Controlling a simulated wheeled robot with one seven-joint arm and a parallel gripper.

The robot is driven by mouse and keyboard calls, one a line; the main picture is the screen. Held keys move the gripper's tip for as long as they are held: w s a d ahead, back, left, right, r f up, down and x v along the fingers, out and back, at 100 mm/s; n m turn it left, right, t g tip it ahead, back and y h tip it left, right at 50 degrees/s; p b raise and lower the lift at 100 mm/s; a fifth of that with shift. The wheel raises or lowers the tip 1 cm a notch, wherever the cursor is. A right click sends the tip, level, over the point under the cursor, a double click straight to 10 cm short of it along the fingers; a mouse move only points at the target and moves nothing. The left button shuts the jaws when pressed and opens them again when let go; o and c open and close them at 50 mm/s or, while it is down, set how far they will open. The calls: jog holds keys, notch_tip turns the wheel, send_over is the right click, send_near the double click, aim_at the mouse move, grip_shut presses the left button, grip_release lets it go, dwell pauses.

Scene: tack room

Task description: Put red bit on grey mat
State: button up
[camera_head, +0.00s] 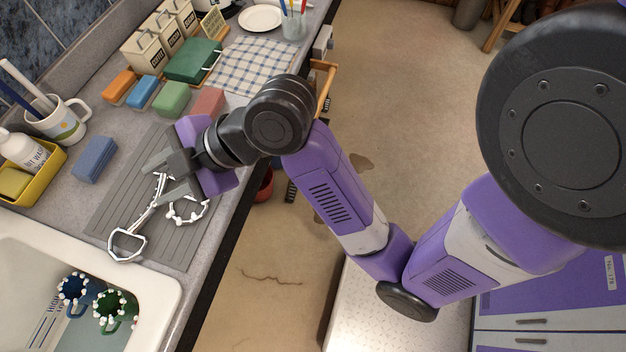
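A silver-white metal bit (146,216) lies over the grey ribbed mat (182,247) beside the sink. It has a ring at its lower left and another at its right, and white specks dot the right ring. I see no red on it. My gripper (161,180) is above the mat at the bit's upper end. Its two grey fingers are apart, with the end of the bit between or just below them. The gripper hides part of the mat, and I cannot tell whether a finger touches the bit.
The white sink (160,285) holds a blue item (80,292) and a green item (115,312). A blue block (94,159), a yellow caddy (45,178) and a mug (62,124) stand left. Several coloured blocks, including a reddish one (208,103), line the counter behind.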

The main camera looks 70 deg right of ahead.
jog(key=s+a+f+m+t+h, duration=0.2)
jog(key=s+f+m+h, duration=0.2)
jog(key=s+f+m, duration=0.55)
jog(key=s+d+r+m+t, duration=0.1)
jog(key=s+d+r, duration=0.1)
jog(key=s, duration=0.6)
jog(key=s+d+r+m+t, duration=0.1)
jog(key=s+d+r, duration=0.1)
jog(key=s, duration=0.6)
jog(key=shift+s+r, duration=0.25)
jog(key=shift+r, duration=0.05)
